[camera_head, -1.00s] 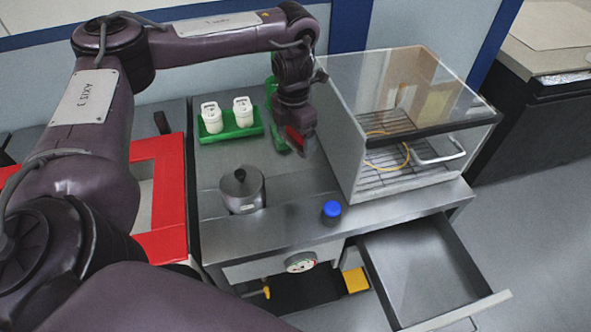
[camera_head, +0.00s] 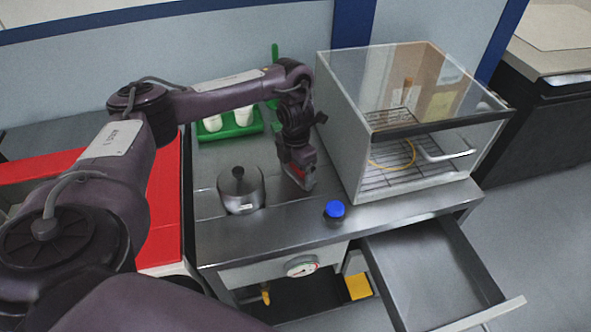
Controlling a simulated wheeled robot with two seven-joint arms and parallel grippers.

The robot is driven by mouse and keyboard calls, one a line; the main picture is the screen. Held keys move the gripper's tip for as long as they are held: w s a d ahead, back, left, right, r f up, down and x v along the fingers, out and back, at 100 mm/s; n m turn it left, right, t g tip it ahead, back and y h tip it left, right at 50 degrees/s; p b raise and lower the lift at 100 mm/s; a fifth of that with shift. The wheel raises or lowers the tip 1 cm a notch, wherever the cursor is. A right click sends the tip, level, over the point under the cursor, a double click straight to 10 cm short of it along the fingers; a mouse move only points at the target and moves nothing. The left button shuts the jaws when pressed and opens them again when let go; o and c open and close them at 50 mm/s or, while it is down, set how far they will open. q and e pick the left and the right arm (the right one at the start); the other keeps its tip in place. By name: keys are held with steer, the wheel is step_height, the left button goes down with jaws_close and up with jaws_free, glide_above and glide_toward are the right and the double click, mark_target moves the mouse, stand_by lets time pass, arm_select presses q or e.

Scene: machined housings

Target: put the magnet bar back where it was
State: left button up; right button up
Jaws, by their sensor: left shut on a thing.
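My left gripper (camera_head: 301,184) points down just above the steel worktop, between the lidded pot and the clear box. It is shut on a small red piece (camera_head: 297,171), most of which the jaws hide. The red piece looks like the magnet bar, but its full shape cannot be made out. My right gripper is not in view.
A steel pot (camera_head: 241,196) with a black knob stands left of the gripper. A blue-capped bottle (camera_head: 334,211) stands at the worktop's front edge. The clear box (camera_head: 352,150) is close on the right. A green tray (camera_head: 245,131) sits behind. An open drawer (camera_head: 430,265) juts out below.

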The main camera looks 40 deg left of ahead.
mark_target(296, 173)
arm_select(q)
steer(key=o, duration=0.7)
steer(key=shift+f, duration=0.15)
steer(key=shift+r, duration=0.55)
step_height(296, 173, up, 11)
steer(key=p, duration=0.3)
steer(key=shift+r+p, duration=0.2)
steer(key=shift+p, duration=0.1)
steer(key=shift+f, duration=0.1)
